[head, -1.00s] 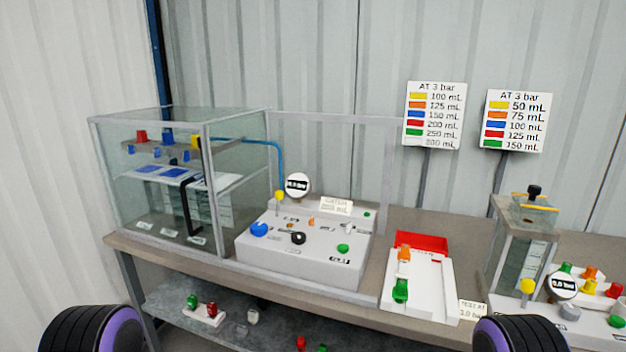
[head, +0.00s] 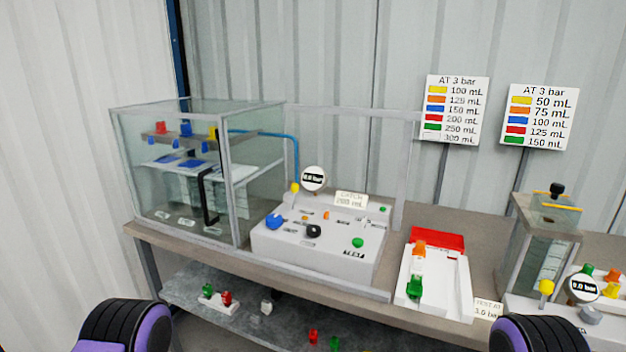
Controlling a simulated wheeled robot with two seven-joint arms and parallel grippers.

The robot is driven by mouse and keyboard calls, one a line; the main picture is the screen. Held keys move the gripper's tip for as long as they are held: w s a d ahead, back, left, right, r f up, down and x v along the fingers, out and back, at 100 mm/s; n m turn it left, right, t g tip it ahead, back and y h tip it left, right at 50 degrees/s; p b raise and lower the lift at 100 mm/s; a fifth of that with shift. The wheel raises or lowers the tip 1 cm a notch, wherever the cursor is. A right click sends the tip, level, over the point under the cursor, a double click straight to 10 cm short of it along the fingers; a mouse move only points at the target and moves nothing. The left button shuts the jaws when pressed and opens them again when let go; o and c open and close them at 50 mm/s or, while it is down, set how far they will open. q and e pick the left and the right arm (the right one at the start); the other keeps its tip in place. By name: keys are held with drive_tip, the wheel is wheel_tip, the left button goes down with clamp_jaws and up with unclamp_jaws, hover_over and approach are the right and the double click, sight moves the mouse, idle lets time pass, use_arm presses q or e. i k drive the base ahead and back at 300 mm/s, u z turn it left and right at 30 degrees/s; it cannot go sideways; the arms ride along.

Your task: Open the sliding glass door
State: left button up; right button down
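A glass cabinet stands on the left end of the bench. Its sliding glass door (head: 170,205) covers the front, with a black upright bar handle (head: 209,196) near its right edge. The door looks shut. Through the glass I see a shelf (head: 178,139) with red, blue and yellow parts and a white tray with blue patches. A grey frame (head: 352,108) runs on to the right of the cabinet, around the console. Neither gripper shows; only black and purple parts of my arms show at the bottom left and bottom right, well away from the handle.
A grey console (head: 318,262) with knobs and a round gauge (head: 313,178) stands right of the cabinet. Further right are a white and red tray (head: 447,294) and a second glass unit (head: 540,247). The lower shelf (head: 260,322) holds small coloured parts. Two colour charts stand behind.

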sight(170, 108)
drive_tip(key=z, duration=0.15)
drive_tip(key=k, duration=0.45)
drive_tip(key=u, duration=1.3)
drive_tip(key=i, duration=0.7)
drive_tip(key=z, duration=0.35)
